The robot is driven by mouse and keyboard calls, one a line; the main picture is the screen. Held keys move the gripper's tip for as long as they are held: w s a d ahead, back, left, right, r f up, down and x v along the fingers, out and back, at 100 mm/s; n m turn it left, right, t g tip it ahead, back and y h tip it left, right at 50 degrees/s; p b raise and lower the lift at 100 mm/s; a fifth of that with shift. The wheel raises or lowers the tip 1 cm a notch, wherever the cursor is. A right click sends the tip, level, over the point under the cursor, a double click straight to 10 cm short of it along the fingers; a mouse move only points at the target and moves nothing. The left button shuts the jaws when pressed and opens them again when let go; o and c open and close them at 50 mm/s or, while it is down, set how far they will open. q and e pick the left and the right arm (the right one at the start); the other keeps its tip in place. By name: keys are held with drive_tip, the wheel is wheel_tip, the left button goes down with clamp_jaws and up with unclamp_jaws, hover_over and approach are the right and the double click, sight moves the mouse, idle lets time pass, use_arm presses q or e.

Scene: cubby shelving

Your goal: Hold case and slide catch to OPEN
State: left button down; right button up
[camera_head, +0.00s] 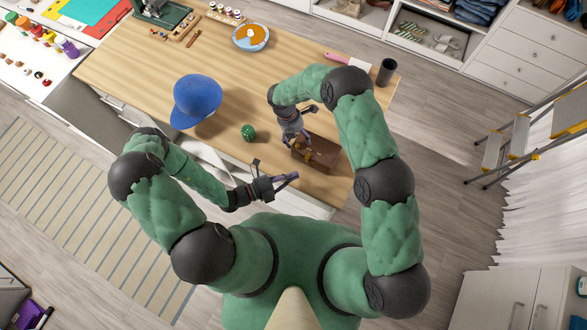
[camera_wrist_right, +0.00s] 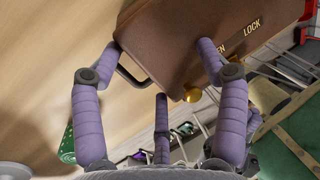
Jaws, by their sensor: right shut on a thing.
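The brown case (camera_head: 318,153) stands on the wooden table near its front edge. In the right wrist view the case (camera_wrist_right: 165,30) shows gold lettering, LOCK and a partly covered OPEN. A brass catch knob (camera_wrist_right: 193,95) sits beside one purple finger, and a dark handle (camera_wrist_right: 133,76) is by the other. My right gripper (camera_head: 298,137) is at the case's left end, its spread fingertips against the case; the right wrist view shows these fingertips (camera_wrist_right: 160,48) too. My left gripper (camera_head: 276,175) is open and empty, lower left of the case, apart from it.
A green round object (camera_head: 248,132) and a blue cap (camera_head: 196,99) are on the table (camera_head: 130,75) left of the case. A dark cup (camera_head: 387,72) and a bowl (camera_head: 251,38) stand farther back. A stepladder (camera_head: 520,140) is off to the right.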

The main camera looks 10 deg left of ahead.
drive_tip(key=shift+s+d+f, duration=0.1)
drive_tip(key=shift+s+f, duration=0.45)
drive_tip(key=shift+f, duration=0.15)
drive_tip(key=o, duration=1.2)
drive_tip(key=shift+o, duration=1.2)
drive_tip(key=shift+w, duration=0.25)
drive_tip(key=shift+r, duration=0.2)
drive_tip(key=shift+w+r, duration=0.1)
drive_tip(key=shift+w, duration=0.05)
